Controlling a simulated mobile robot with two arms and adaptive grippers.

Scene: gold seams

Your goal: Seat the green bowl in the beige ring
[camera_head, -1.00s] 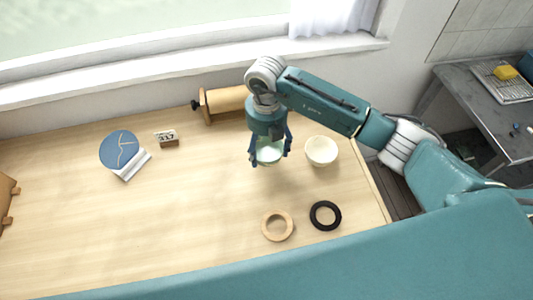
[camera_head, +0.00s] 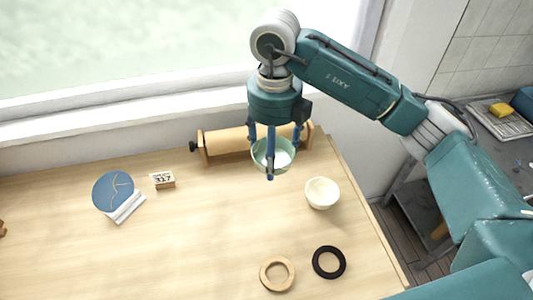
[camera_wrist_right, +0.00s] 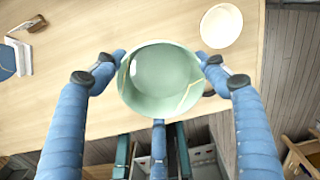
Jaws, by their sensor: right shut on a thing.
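The pale green bowl (camera_head: 266,155) is in my right gripper (camera_head: 274,152), whose fingers are shut around its rim. It hangs upright, above the back part of the table. The right wrist view shows the green bowl (camera_wrist_right: 160,80) between the blue fingers, with a gold seam on its wall. The beige ring (camera_head: 277,273) lies flat and empty near the table's front, below the bowl in the head view. My left gripper is not in view.
A cream bowl (camera_head: 322,192) stands to the right of the held bowl. A black ring (camera_head: 329,262) lies right of the beige ring. The table's middle is clear.

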